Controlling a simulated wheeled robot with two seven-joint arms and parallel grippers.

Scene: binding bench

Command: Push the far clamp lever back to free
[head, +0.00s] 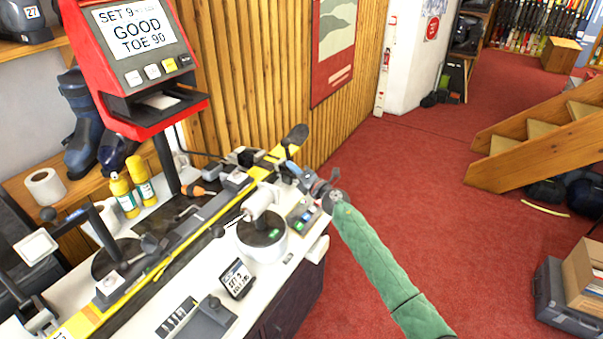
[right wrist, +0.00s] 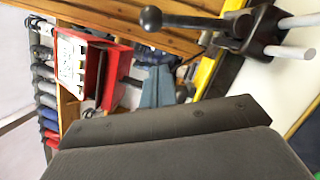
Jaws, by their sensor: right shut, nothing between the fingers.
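In the right wrist view the clamp lever (right wrist: 185,21) is a dark bar ending in a black ball knob (right wrist: 151,18). It joins a black clamp body (right wrist: 255,30) at the upper right, beside the yellow ski. In the head view the far clamp (head: 245,158) is a small dark block near the ski's far end; its lever is hard to make out there. My right gripper (head: 291,168) is shut and empty, over the far right part of the bench, to the right of the clamp. It appears apart from the lever. My left gripper is out of view.
The yellow ski (head: 130,290) lies along the white bench (head: 150,325). A white round device (head: 262,245) and a small display (head: 237,279) stand near my right arm. A red screen unit (head: 135,60), yellow bottles (head: 123,195) and a paper roll (head: 45,187) stand behind.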

